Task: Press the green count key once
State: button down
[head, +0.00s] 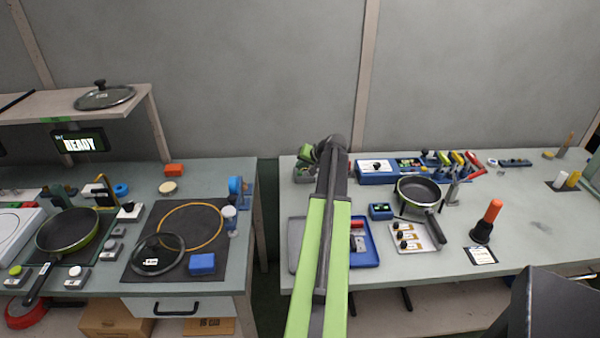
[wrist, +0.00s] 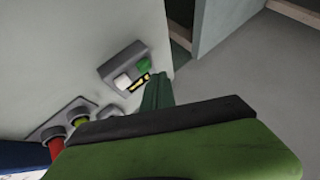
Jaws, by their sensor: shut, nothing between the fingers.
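In the wrist view a grey key box holds a green key (wrist: 142,65) and a white key (wrist: 122,82), with a yellow-and-black label (wrist: 139,82) beside them. I take the green one as the count key. My gripper (wrist: 157,88) is shut and empty, its dark green fingertips just beside the box on the green key's side. I cannot tell whether they touch the box. In the head view my gripper (head: 307,154) is small and partly hidden by my arm, over the left back corner of the right table. The green key cannot be made out there.
In the wrist view a grey holder with a red piece (wrist: 56,148) and a lime piece (wrist: 79,121) stands near the box. In the head view a blue case (head: 374,178), a pan (head: 418,190) and a blue tray (head: 366,258) are on the right table (head: 530,245).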

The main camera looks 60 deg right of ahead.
aim_at(302, 173)
jog(key=shift+s+f+b, duration=0.1)
jog(key=shift+f+b, duration=0.35)
jog(key=shift+f+b, duration=0.4)
jog(key=shift+b, duration=0.05)
dwell(0.6)
dwell(0.3)
jog(key=shift+r+p, duration=0.85)
jog(key=shift+p, duration=0.05)
notch_tip(302, 173, up, 5)
jog(key=p, duration=0.5)
jog(key=shift+r, duration=0.1)
